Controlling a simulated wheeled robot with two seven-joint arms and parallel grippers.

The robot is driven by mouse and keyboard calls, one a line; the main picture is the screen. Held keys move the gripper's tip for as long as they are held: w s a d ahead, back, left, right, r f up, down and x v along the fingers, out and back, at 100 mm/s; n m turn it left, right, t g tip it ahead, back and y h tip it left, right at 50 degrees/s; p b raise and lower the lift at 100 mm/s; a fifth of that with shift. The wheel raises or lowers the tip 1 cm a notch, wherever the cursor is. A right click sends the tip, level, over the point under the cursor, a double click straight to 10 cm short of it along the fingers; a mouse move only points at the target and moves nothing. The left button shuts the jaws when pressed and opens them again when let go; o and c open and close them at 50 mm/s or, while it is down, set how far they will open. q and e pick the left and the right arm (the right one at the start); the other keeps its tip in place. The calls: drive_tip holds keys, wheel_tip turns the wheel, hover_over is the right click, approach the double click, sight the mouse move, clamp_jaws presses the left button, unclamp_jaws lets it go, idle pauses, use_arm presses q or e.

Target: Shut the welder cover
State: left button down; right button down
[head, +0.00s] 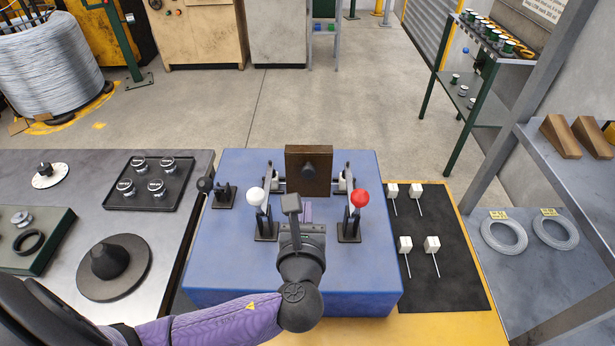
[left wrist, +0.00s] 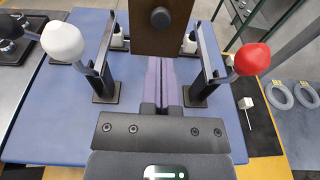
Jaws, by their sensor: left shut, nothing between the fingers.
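The welder cover appears to be the brown upright plate (head: 308,176) with a round dark knob, standing at the back middle of the blue welder bench (head: 230,270). It also shows at the top of the left wrist view (left wrist: 158,40). My left gripper (head: 306,208) is shut and empty, its purple fingers pointing at the plate's lower edge. In the left wrist view the fingers (left wrist: 160,62) reach up to just below the plate. I cannot tell whether they touch it. What lies behind the plate is hidden. My right gripper is not in view.
A white-knobbed lever (head: 256,198) and a red-knobbed lever (head: 359,199) flank my gripper closely. A small black-knobbed lever (head: 223,195) stands at left. A black mat (head: 440,275) with white-headed pins lies at right. The bench's front left is clear.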

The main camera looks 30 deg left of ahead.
sight(308, 173)
use_arm(q)
drive_tip(key=b+x, duration=0.1)
drive_tip(key=x, duration=0.8)
